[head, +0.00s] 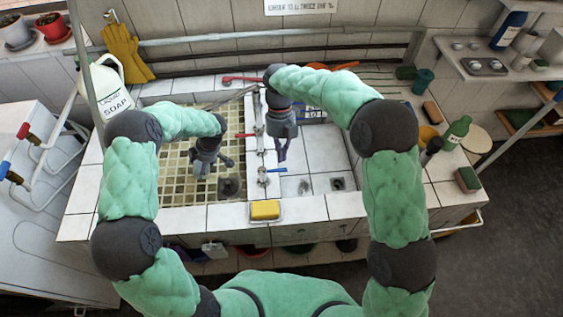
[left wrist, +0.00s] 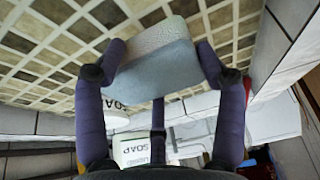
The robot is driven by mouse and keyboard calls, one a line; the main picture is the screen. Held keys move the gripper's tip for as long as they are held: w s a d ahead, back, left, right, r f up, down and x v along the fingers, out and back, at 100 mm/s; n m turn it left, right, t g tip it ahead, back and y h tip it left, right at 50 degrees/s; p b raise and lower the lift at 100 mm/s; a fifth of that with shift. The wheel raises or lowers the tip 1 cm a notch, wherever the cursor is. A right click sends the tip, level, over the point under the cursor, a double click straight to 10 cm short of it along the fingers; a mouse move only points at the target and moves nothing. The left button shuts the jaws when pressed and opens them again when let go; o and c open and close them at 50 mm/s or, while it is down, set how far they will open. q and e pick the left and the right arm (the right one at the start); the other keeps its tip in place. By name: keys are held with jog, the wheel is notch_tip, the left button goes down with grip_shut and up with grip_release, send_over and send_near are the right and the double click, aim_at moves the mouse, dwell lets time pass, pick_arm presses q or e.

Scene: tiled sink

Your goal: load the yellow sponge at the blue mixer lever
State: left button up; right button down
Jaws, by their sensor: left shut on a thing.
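The yellow sponge (head: 265,209) lies on the sink's front rim, in front of the blue mixer lever (head: 275,170). The lever is on the divider between the two basins. My left gripper (head: 212,168) is over the left tiled basin, left of the lever. In the left wrist view, my left gripper (left wrist: 158,75) is shut on a pale blue-grey block (left wrist: 155,55) with a lighter, speckled upper part. This block cannot be made out in the head view. My right gripper (head: 282,152) points down by the divider, behind the blue lever; its fingers are too small to judge.
Red levers (head: 244,136) stand farther back along the divider. A white soap jug (head: 106,88) is at the back left. A green bottle (head: 457,130) and a green-topped sponge (head: 467,179) stand on the right counter. The right basin's front is clear.

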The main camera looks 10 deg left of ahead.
dwell(0.4)
pick_arm(q)
jog(key=s+d+b, duration=0.2)
jog(key=d+b, duration=0.1)
jog(key=d, duration=0.4)
jog(key=shift+s+d, duration=0.3)
jog(key=shift+s, duration=0.05)
dwell(0.4)
dwell(1.1)
jog(key=s+d+r, duration=0.1)
jog(key=d+r, duration=0.3)
jog(key=shift+s+d, duration=0.3)
jog(key=shift+d, duration=0.05)
jog(key=shift+r, duration=0.1)
dwell(1.2)
